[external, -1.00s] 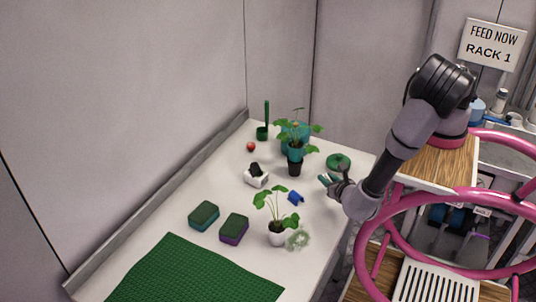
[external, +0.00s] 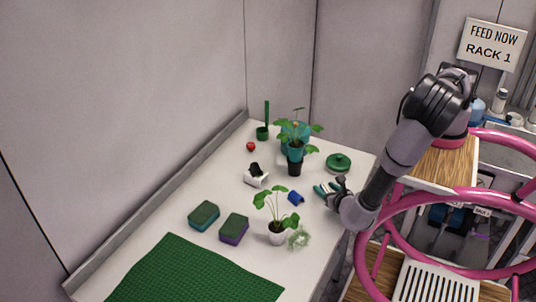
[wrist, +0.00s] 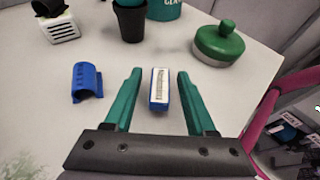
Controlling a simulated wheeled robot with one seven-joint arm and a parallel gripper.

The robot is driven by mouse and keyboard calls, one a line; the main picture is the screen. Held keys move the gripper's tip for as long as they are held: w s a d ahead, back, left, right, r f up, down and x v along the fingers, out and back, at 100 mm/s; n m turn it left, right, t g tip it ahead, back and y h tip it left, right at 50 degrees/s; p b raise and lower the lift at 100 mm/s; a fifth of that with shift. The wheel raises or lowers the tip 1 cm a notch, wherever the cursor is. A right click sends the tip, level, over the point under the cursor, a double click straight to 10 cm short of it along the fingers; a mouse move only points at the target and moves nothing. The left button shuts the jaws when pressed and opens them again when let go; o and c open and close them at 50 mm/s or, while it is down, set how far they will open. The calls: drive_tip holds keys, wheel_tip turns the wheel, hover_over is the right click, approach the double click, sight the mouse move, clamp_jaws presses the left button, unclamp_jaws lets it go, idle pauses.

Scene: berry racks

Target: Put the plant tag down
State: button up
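My gripper (wrist: 159,76) has two green fingers, spread apart and pointing away over the white table. It also shows low over the table's right side in the external view (external: 327,189). A small blue block-like piece with a white, marked face (wrist: 159,88) is between the fingers, with a visible gap on each side. It appears to rest on the table; it may be the plant tag, but I cannot read it. A curved blue piece with faint lettering (wrist: 87,82) lies left of the fingers; it also shows in the external view (external: 296,198).
A green lidded pot (wrist: 218,45) stands ahead right, and a dark pot (wrist: 130,22) ahead. A white slotted holder (wrist: 60,27) is far left. A potted plant (external: 277,232), two sponges (external: 234,229) and a green mat (external: 195,275) occupy the near table.

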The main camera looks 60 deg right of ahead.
drive_tip(key=v, duration=1.2)
drive_tip(key=shift+r, duration=0.1)
drive_tip(key=w+d+r+m+g+y, duration=0.3)
drive_tip(key=w+d+r+m+g, duration=0.2)
drive_tip(key=d+r+m, duration=0.45)
drive_tip(key=w+d+r+m+g+y, duration=0.2)
drive_tip(key=w+d+r+m+g, duration=0.3)
drive_tip(key=r, duration=0.8)
drive_tip(key=s+d+r+m+t+y, duration=0.3)
drive_tip(key=d+r+m, duration=0.5)
drive_tip(key=d+r, duration=0.1)
drive_tip(key=s+d+r+m+t+y, duration=0.3)
drive_tip(key=s+d+r+m+t, duration=0.1)
drive_tip(key=d+r+m, duration=0.4)
drive_tip(key=shift+s+d+r+m+t+y, duration=0.35)
drive_tip(key=shift+d+r, duration=0.25)
drive_tip(key=shift+r, duration=0.75)
